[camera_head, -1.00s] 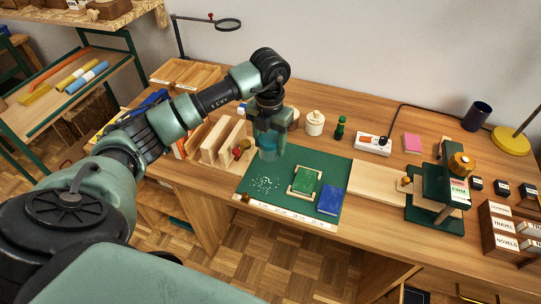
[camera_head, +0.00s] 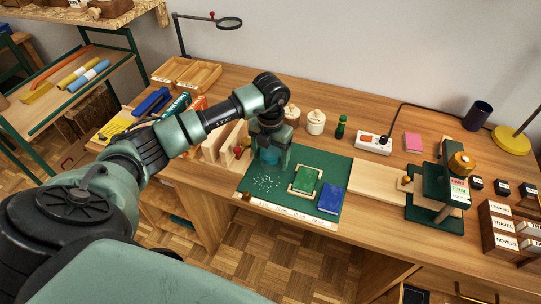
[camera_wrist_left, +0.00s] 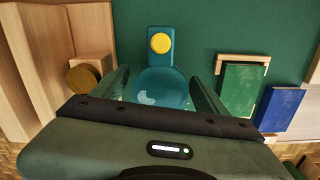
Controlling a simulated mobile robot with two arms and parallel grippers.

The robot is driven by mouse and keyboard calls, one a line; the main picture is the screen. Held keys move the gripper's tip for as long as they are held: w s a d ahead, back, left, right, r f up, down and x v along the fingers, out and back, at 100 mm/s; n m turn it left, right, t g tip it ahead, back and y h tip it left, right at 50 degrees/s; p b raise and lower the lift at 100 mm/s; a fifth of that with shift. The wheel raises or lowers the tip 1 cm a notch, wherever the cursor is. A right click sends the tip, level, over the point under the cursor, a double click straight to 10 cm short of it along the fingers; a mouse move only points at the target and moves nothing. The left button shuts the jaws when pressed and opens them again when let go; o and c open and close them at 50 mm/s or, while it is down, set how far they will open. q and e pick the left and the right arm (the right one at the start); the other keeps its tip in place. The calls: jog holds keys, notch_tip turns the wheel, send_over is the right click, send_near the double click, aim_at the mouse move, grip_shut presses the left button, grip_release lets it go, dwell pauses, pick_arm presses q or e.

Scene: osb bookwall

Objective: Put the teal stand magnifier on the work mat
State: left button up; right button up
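The teal stand magnifier (camera_head: 270,156) is at the far left corner of the green work mat (camera_head: 330,168). In the left wrist view its round teal part (camera_wrist_left: 162,90) shows between my fingers, with a teal block bearing a yellow disc beyond it. My left gripper (camera_head: 271,160) points down over it. In the left wrist view its fingers (camera_wrist_left: 162,92) flank the magnifier closely. Whether they press on it is unclear, and so is whether its base rests on the mat. The gripper hides its upper part. My right gripper is not in view.
A green book (camera_head: 306,180) in a light frame and a blue book (camera_head: 331,199) lie on the mat, right of the magnifier. Small white bits are scattered on its left part. Wooden dividers (camera_head: 216,143) stand just left.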

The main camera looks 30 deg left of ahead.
aim_at(271, 152)
pick_arm(q)
jog(key=shift+r, duration=0.2)
notch_tip(271, 152, up, 12)
jog(key=b, duration=0.1)
dwell(0.5)
